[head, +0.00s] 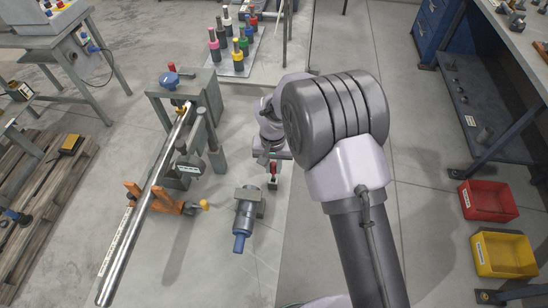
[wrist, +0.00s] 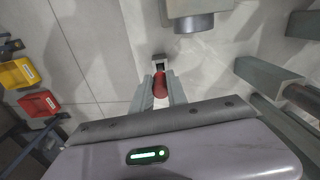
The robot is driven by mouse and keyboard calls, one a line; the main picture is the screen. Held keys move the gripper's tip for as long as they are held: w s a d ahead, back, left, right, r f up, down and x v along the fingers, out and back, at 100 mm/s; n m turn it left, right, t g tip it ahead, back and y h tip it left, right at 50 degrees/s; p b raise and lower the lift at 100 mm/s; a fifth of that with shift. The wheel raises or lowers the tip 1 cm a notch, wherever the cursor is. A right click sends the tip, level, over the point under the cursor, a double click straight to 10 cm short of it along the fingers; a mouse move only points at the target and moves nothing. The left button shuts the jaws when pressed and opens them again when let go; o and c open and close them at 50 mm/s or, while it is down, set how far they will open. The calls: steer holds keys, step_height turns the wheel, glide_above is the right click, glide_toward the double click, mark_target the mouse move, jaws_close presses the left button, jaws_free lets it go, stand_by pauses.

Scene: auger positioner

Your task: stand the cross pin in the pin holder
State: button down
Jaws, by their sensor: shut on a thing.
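My gripper (wrist: 158,88) is shut on a red piece (wrist: 160,84), which looks like the grip of the cross pin. The red piece also shows small below my wrist in the head view (head: 273,169). A small pale and dark block-shaped end (wrist: 158,62) shows just beyond the fingertips; I cannot tell whether it is part of the held piece or a separate thing. The pin's lower part is not clear. I cannot make out for certain which thing is the pin holder.
A long steel tube (head: 145,205) rests on an orange-armed stand at left. Several coloured-grip pieces stand on a plate (head: 231,69) behind. Red (head: 488,200) and yellow (head: 505,255) bins are at right.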

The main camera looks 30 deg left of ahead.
mark_target(273, 173)
step_height(273, 173, down, 6)
steer(key=shift+r, duration=0.2)
steer(key=c, duration=1.2)
jaws_free()
steer(key=shift+c, duration=0.2)
steer(key=r+p, duration=0.2)
steer(key=r, duration=0.2)
steer(key=r+p, duration=0.3)
steer(key=r, duration=0.1)
steer(key=r+p, duration=0.3)
steer(key=r, duration=0.2)
steer(key=shift+s+d, duration=0.15)
steer(key=shift+d, duration=0.1)
steer(key=shift+r+p, duration=0.15)
steer(key=shift+p, duration=0.2)
steer(key=shift+a+r, duration=0.1)
steer(key=shift+a, duration=0.05)
